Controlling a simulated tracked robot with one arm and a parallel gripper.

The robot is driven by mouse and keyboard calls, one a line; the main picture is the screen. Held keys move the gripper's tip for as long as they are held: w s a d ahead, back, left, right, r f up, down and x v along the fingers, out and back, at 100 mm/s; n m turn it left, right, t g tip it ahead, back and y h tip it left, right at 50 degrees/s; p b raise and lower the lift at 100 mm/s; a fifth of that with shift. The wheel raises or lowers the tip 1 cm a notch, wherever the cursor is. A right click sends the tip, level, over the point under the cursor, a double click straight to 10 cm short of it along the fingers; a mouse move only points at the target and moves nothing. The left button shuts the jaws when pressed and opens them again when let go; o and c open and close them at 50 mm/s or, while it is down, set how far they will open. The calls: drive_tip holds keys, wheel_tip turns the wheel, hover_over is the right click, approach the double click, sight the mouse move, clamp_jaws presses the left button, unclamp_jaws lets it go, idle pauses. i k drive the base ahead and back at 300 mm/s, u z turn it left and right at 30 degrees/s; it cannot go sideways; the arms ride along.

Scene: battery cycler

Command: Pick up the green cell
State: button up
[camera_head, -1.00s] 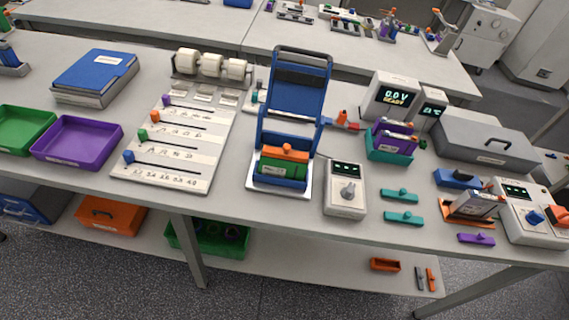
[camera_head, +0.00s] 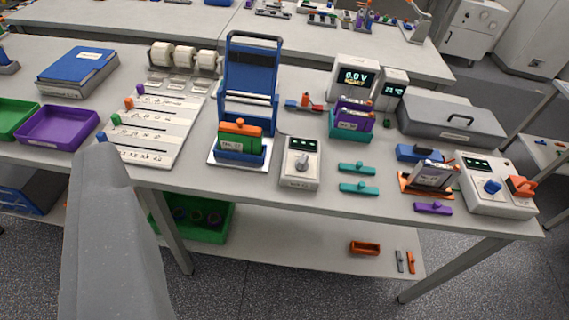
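The green cell (camera_head: 229,145) stands in a blue holder at the front of a blue press (camera_head: 252,78), left of centre on the bench. An orange piece (camera_head: 240,127) lies across its top. The cell's lower part is hidden by the holder's front wall. My gripper does not show in this view. A grey tapering part, which looks like a link of my own arm, rises from the bottom left in front of the bench edge. It is apart from the cell in the picture.
Right of the press stand a white knob box (camera_head: 300,162), a teal holder with purple cells (camera_head: 352,116), displays (camera_head: 354,78) and a grey case (camera_head: 452,118). A slotted white board (camera_head: 160,128) and purple tray (camera_head: 60,126) lie left. Bare bench shows along the front edge.

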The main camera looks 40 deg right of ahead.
sight(228, 141)
drive_tip(key=z, duration=0.3)
drive_tip(key=k, duration=0.8)
drive_tip(key=z, duration=0.85)
drive_tip(key=i, duration=1.05)
drive_tip(key=u, duration=0.3)
drive_tip(key=i, duration=1.05)
drive_tip(key=u, duration=0.9)
